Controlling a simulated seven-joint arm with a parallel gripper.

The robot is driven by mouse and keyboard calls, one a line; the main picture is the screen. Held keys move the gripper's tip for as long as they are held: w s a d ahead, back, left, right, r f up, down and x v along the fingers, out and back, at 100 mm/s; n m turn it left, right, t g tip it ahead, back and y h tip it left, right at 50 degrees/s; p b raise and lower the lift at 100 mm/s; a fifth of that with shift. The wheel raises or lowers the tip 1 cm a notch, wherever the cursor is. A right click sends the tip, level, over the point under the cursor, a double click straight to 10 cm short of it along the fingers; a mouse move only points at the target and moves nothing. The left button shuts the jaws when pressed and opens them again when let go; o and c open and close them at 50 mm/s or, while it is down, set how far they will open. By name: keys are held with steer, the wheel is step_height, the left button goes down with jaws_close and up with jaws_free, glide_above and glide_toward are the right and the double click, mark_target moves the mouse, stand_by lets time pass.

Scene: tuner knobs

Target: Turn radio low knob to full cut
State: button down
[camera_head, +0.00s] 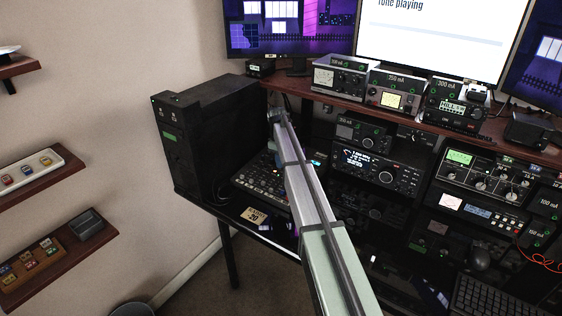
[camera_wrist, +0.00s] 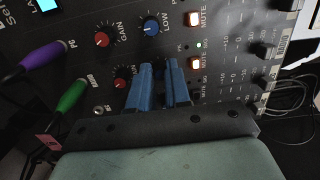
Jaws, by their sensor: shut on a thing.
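In the wrist view, my gripper (camera_wrist: 160,70) has its two blue fingers closed in on the mixer's face, with only a narrow gap between them. They are shut on a low knob in the second row, mostly hidden between the fingers. A blue knob marked LOW (camera_wrist: 152,26) sits above it, free of the fingers. Its row also has a red GAIN knob (camera_wrist: 102,39). Another red knob (camera_wrist: 122,83) is left of the fingers. In the head view the mixer (camera_head: 262,178) is on the desk, partly behind my arm, and the gripper cannot be made out.
A purple plug (camera_wrist: 42,60) and a green plug (camera_wrist: 68,103) stick out at the left of the wrist view. Lit MUTE buttons (camera_wrist: 194,19) and faders (camera_wrist: 262,50) are to the right. Stacked radios (camera_head: 375,165) and a black computer case (camera_head: 205,130) flank the mixer.

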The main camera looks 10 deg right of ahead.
stand_by(0.4)
steer(key=c, duration=1.4)
jaws_free()
steer(key=shift+o, duration=0.2)
step_height(320, 180, up, 14)
steer(key=a, duration=0.1)
steer(key=shift+w, duration=0.25)
steer(key=shift+f, duration=0.15)
